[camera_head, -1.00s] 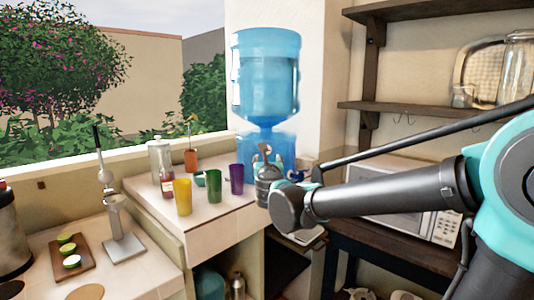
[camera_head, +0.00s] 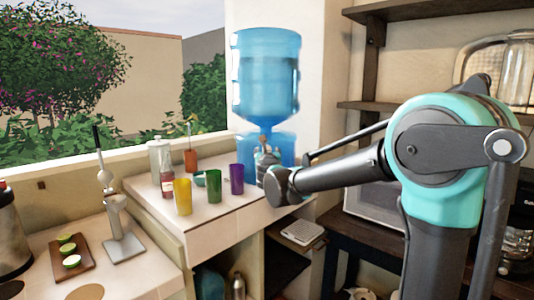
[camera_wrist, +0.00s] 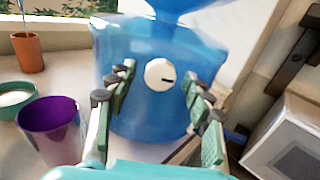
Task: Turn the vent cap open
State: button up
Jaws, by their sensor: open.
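The vent cap (camera_wrist: 160,75) is a round white disc with a short dark mark, roughly level in the wrist view. It sits on the front of the blue water dispenser base (camera_wrist: 150,118). In the head view my gripper (camera_head: 265,156) is in front of the dispenser and hides the cap. In the wrist view my open fingers stand on the left and right of the cap with a visible gap on each side. Nothing is between them but the view of the cap. Whether the fingertips reach its depth I cannot tell.
A purple cup (camera_head: 237,179) stands just left of my gripper, with green (camera_head: 214,186) and yellow (camera_head: 183,197) cups farther left. A microwave (camera_wrist: 290,150) is at the right in the wrist view. A wall shelf (camera_head: 440,10) is above right.

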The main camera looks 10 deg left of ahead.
jog(key=c, duration=1.2)
jog(key=shift+o, duration=0.2)
jog(key=shift+n, duration=0.3)
jog(key=n, duration=2)
jog(key=shift+r, duration=0.1)
jog(key=shift+n, duration=0.3)
jog(key=o, duration=1.2)
jog(key=shift+c, duration=0.2)
